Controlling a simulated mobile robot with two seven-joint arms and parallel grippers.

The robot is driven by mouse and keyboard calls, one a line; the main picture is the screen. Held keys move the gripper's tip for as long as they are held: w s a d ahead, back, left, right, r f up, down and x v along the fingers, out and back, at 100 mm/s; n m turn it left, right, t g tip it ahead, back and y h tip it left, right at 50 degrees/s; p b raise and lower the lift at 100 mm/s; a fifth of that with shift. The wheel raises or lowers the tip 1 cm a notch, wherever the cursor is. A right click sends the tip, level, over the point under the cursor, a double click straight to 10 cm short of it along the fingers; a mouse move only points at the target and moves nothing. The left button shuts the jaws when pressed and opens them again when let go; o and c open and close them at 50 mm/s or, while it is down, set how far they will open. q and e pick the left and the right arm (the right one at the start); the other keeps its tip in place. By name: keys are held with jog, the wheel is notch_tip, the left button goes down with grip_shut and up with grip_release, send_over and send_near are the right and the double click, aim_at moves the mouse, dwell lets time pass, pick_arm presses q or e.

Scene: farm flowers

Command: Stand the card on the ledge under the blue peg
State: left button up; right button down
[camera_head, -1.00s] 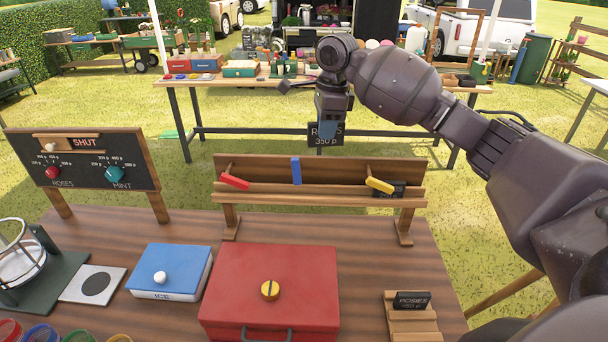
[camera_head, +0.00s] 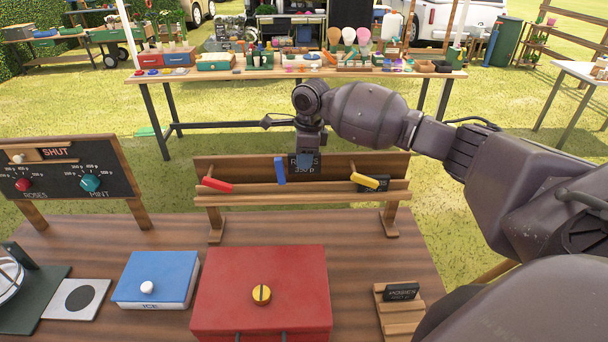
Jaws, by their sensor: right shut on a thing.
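My right gripper (camera_head: 306,152) points down and is shut on a dark card (camera_head: 304,166) with pale writing that reads "ROSES 350 p". The card is upright in front of the wooden rack's back board, just right of the blue peg (camera_head: 280,171). Its lower edge appears above the ledge (camera_head: 300,197); I cannot tell the exact gap in depth. The blue peg stands nearly upright, while the red peg (camera_head: 217,184) and the yellow peg (camera_head: 364,180) are tilted. My left gripper is not in view.
A red box (camera_head: 225,292) with a yellow knob and a blue box (camera_head: 172,272) stand before the rack. A small wooden stand (camera_head: 396,322) at right holds a "POSIES" card (camera_head: 401,291). A dial board (camera_head: 70,172) is at left. My right arm spans the right side.

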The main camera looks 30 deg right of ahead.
aim_at(305, 173)
jog(key=shift+f, duration=2.9)
jog(key=shift+f, duration=0.35)
jog(key=shift+s+f, duration=0.15)
jog(key=shift+f, duration=0.15)
jog(key=c, duration=1.1)
grip_release()
jog(key=shift+s+a+f, duration=0.1)
jog(key=shift+a+f, duration=0.05)
jog(key=shift+f, duration=0.05)
jog(key=shift+r, duration=0.6)
jog(key=r, duration=0.4)
jog(key=d+r, duration=0.1)
jog(key=r, duration=0.7)
jog(key=shift+d+r, duration=0.15)
jog(key=shift+r, duration=0.1)
